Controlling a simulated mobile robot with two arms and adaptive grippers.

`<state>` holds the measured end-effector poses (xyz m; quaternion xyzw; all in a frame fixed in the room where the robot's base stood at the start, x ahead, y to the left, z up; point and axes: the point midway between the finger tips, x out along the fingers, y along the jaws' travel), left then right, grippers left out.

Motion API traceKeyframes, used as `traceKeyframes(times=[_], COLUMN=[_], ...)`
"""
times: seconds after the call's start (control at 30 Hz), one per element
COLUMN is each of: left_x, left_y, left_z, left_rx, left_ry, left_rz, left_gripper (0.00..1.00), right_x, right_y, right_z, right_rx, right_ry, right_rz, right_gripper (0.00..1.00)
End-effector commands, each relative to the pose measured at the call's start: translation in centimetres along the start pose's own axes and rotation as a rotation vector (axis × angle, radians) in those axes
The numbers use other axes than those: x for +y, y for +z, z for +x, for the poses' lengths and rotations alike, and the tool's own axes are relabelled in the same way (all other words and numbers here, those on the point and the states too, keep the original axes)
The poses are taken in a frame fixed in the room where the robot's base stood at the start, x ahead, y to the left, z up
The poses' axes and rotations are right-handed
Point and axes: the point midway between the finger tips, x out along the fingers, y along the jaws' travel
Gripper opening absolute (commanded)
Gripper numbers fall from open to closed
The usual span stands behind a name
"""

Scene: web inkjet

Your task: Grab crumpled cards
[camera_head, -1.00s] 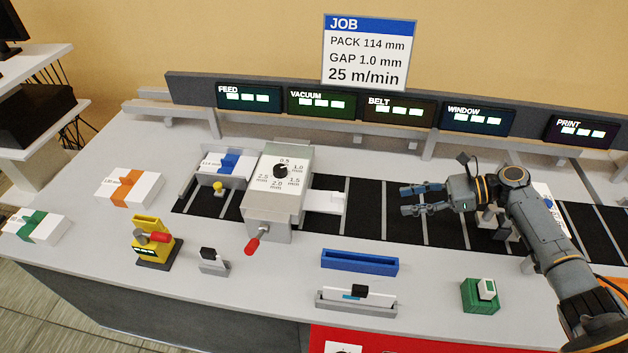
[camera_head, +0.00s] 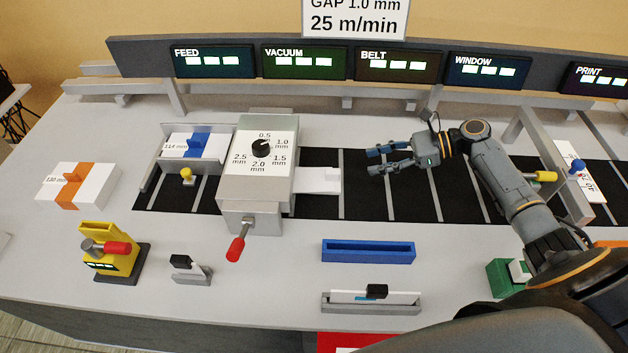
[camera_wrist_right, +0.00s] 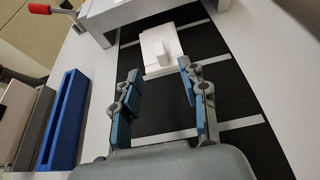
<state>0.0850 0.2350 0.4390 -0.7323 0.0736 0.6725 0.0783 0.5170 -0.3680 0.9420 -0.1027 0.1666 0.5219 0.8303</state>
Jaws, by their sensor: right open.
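A white card stack (camera_head: 318,181) sticks out of the right side of the grey feeder box (camera_head: 262,165), over the black belt (camera_head: 408,195). In the right wrist view the white cards (camera_wrist_right: 158,55) lie ahead of the fingertips, with a small raised white piece on top. I cannot tell clearly whether they are crumpled. My right gripper (camera_head: 373,161) is open and empty, just right of the cards and apart from them. Its two blue-padded fingers (camera_wrist_right: 160,80) point toward the cards. My left gripper is not in view.
A red-tipped lever (camera_head: 238,246) hangs from the feeder's front. A blue tray (camera_head: 368,251) and a grey card holder (camera_head: 370,308) stand in front of the belt. A yellow device (camera_head: 110,250) stands at left.

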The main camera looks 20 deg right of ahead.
Motion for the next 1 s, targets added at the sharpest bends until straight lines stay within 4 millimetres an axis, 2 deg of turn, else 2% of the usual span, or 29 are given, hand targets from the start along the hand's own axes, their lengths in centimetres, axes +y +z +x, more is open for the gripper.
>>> traceKeyframes(times=[0.1, 0.3, 0.53, 0.8, 1.0], left_x=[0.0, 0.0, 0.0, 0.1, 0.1], left_y=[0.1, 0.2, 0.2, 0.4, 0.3], left_z=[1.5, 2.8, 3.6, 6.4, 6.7], left_rx=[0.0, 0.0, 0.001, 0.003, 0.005], left_ry=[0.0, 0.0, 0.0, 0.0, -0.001], left_rz=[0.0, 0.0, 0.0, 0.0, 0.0], left_gripper=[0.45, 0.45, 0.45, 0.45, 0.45], right_x=[0.0, 0.0, 0.0, -0.1, 0.0], right_y=[-0.3, -0.1, -0.1, 0.0, 0.3], right_z=[2.8, 6.0, 7.6, 11.2, 12.1], right_rx=[-0.003, -0.002, -0.001, -0.002, -0.001], right_ry=[0.002, 0.0, 0.0, 0.0, 0.0], right_rz=[-0.004, -0.002, -0.002, -0.003, -0.001], right_gripper=[0.43, 0.43, 0.43, 0.43, 0.43])
